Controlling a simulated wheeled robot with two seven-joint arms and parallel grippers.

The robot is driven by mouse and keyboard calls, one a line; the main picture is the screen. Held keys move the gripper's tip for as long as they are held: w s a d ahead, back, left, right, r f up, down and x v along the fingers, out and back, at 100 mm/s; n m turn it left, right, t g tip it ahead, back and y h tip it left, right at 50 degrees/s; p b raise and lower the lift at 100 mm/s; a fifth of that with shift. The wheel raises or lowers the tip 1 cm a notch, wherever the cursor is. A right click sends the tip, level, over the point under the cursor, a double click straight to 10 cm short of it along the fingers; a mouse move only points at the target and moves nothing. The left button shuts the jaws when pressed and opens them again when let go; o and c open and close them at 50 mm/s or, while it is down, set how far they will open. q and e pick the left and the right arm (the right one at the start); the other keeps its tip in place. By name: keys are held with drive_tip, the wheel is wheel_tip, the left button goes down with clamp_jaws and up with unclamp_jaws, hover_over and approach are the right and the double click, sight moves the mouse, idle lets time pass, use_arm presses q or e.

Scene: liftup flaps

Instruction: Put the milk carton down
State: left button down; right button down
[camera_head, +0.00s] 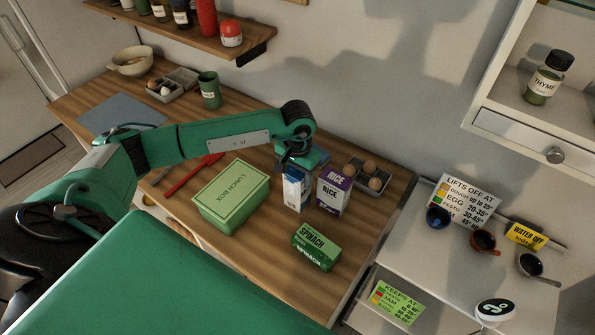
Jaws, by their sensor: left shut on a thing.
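A white and blue carton (292,193), which I take to be the milk carton, stands upright at the right part of the wooden counter (345,238). My left gripper (297,167) comes down from above and is shut on the carton's top. The fingers hide part of the top. I cannot tell whether the carton's base touches the counter. A purple and white rice box (333,192) stands close on its right. My right gripper is not in view.
A green lunch box (232,195) lies left of the carton, a green spinach box (315,246) in front. Eggs sit in a grey tray (378,184) behind the rice box. A red utensil (185,180) lies further left. A wall shelf (200,40) hangs above.

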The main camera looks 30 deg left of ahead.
use_arm(q)
drive_tip(key=shift+f+b, duration=0.1)
drive_tip(key=shift+b, duration=0.2)
drive_tip(key=c, duration=0.5)
unclamp_jaws()
